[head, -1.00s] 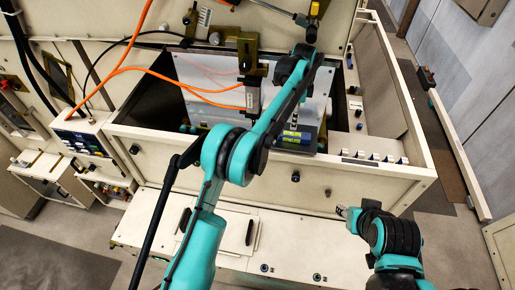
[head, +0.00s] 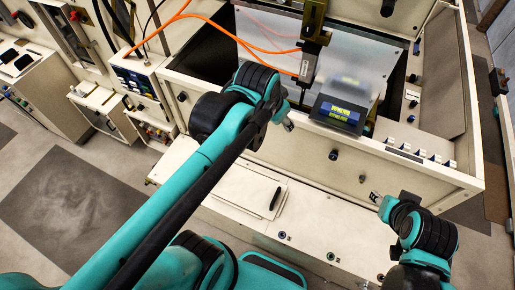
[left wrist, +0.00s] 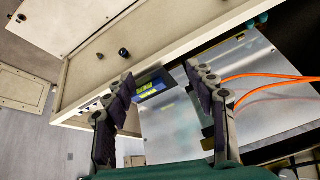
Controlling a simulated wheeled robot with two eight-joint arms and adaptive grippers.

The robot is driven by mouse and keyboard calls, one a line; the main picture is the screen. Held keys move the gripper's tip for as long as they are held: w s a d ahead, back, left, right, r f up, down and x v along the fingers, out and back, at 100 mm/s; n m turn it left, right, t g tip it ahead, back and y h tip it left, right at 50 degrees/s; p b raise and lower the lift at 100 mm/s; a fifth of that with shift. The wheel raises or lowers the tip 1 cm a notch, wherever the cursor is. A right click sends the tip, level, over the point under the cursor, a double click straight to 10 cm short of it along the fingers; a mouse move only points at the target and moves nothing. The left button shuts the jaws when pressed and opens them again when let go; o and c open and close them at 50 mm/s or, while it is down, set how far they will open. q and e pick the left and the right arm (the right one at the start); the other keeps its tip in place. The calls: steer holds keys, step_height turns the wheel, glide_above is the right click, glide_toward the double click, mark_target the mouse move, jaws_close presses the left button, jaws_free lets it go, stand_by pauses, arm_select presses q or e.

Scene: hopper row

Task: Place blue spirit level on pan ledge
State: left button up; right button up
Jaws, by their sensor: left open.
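The blue spirit level (head: 341,114), with yellow-green vials, lies on a dark ledge (head: 322,120) at the front of the shiny metal pan (head: 350,72), inside the cream hopper frame. In the left wrist view the level (left wrist: 150,88) shows beyond the fingers, its near end partly covered by one of them. My left gripper (head: 289,124) is open and empty, to the left of the level and apart from it; its spread fingers show in the left wrist view (left wrist: 165,85). My right gripper (head: 376,198) is low at the right, in front of the frame, its jaws too small to read.
The hopper's front wall (head: 300,137) stands between the ledge and the lower cream deck (head: 240,200). Orange cables (head: 215,30) loop over the pan near a dark upright bracket (head: 313,25). Several small switches (head: 420,155) line the right inner rim.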

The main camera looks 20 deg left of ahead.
arm_select(q)
steer(key=s+a+f+n+t, duration=0.1)
steer(key=s+a+f+n, duration=0.1)
steer(key=s+f, duration=0.4)
steer(key=shift+s+n+t, duration=0.3)
steer(key=shift+s+n, duration=0.6)
steer(key=shift+s, duration=0.15)
step_height(320, 180, down, 32)
steer(key=b, duration=3.1)
steer(key=shift+r, duration=0.2)
